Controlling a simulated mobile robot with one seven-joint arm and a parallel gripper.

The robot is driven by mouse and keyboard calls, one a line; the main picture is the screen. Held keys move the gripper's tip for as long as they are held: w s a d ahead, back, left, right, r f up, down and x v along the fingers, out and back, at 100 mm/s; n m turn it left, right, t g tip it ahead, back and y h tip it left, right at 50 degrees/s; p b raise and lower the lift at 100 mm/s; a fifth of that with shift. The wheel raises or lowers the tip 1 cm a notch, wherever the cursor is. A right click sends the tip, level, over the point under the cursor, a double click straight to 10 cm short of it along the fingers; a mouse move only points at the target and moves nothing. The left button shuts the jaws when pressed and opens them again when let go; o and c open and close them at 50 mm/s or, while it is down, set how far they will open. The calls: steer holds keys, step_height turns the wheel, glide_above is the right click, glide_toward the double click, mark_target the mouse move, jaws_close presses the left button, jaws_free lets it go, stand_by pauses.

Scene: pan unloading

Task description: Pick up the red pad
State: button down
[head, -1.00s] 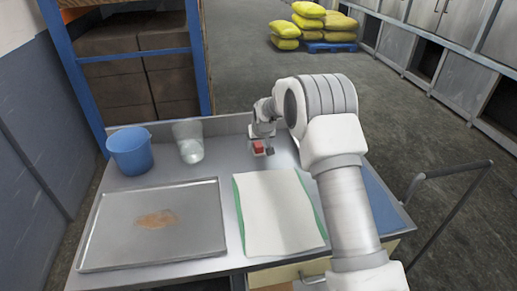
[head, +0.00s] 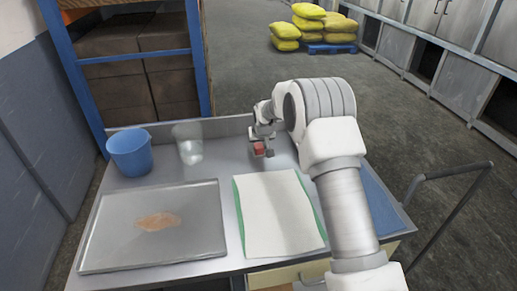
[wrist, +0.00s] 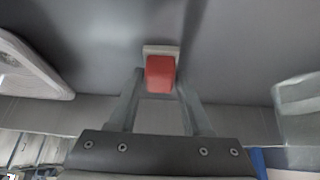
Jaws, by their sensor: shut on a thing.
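The red pad (head: 258,148) is a small red block at the back of the metal table, just behind the white cloth. In the wrist view the red pad (wrist: 160,72) sits between my two fingertips, with a pale grey-white part along its far side. My gripper (head: 263,151) points down at the table and is shut on the pad, one finger on each side. It also fills the lower middle of the wrist view (wrist: 160,78). I cannot tell whether the pad touches the table top.
A white cloth with green edges (head: 280,215) lies in front of the pad. A metal tray (head: 105,235) with an orange-brown patch (head: 158,221) is at left. A blue bucket (head: 130,153) and a clear container (head: 189,150) stand behind it. A raised rim runs along the table's back.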

mark_target(260, 146)
steer(key=shift+r, duration=0.15)
steer(key=shift+r, duration=0.25)
steer(key=r, duration=0.3)
steer(key=shift+s+d+r, duration=0.15)
steer(key=shift+d+r, duration=0.2)
steer(key=shift+r, duration=0.05)
steer(key=s+d+r+b, duration=0.1)
steer(key=s+d+r, duration=0.5)
steer(key=s+d, duration=0.1)
steer(key=shift+d+r, duration=0.2)
steer(key=shift+d, duration=0.5)
steer(key=c, duration=1)
jaws_free()
steer(key=c, duration=0.5)
